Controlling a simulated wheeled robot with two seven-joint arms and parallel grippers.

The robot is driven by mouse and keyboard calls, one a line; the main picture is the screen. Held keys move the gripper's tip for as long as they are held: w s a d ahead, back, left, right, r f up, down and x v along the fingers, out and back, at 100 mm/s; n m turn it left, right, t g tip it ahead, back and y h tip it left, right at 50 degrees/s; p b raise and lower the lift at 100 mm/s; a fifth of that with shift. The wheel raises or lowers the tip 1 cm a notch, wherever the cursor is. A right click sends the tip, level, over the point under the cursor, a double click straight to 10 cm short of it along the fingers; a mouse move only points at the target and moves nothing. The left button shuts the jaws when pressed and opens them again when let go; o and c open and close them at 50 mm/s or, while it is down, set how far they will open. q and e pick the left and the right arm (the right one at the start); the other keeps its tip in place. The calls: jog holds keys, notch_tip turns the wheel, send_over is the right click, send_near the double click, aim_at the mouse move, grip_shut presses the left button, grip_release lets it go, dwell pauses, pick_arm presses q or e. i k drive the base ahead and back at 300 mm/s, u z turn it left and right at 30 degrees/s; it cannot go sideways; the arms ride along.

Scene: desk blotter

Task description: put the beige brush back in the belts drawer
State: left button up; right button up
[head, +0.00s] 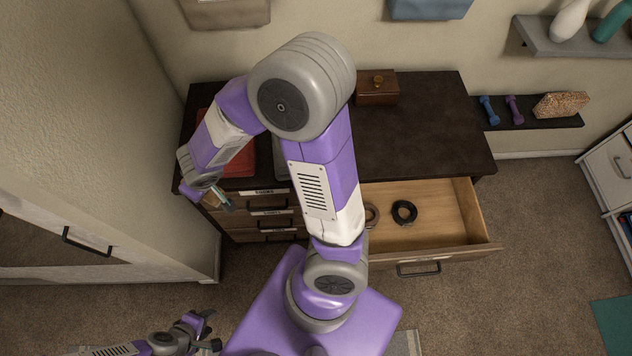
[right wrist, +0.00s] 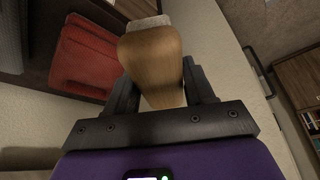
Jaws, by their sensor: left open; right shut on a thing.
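The beige brush (right wrist: 152,62), a smooth wooden body with a pale end, is between the fingers of my right gripper (right wrist: 160,85), which is shut on it. In the head view my right gripper (head: 222,202) is at the dresser's left front, by the closed small drawers. The open drawer (head: 440,205) at the dresser's right front holds a black coiled belt (head: 404,212) and a brown coil (head: 371,214), partly hidden by my arm. Its label is too small to read. My left gripper (head: 207,330) is open and empty, low at the bottom left.
A wall shelf (head: 530,122) with dumbbells is on the right. The open drawer's right part is bare.

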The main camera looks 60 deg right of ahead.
aim_at(440, 217)
jog(key=u, duration=0.95)
jog(key=k, duration=3.1)
jog(key=z, duration=1)
jog(key=i, duration=0.5)
jog(key=z, duration=0.05)
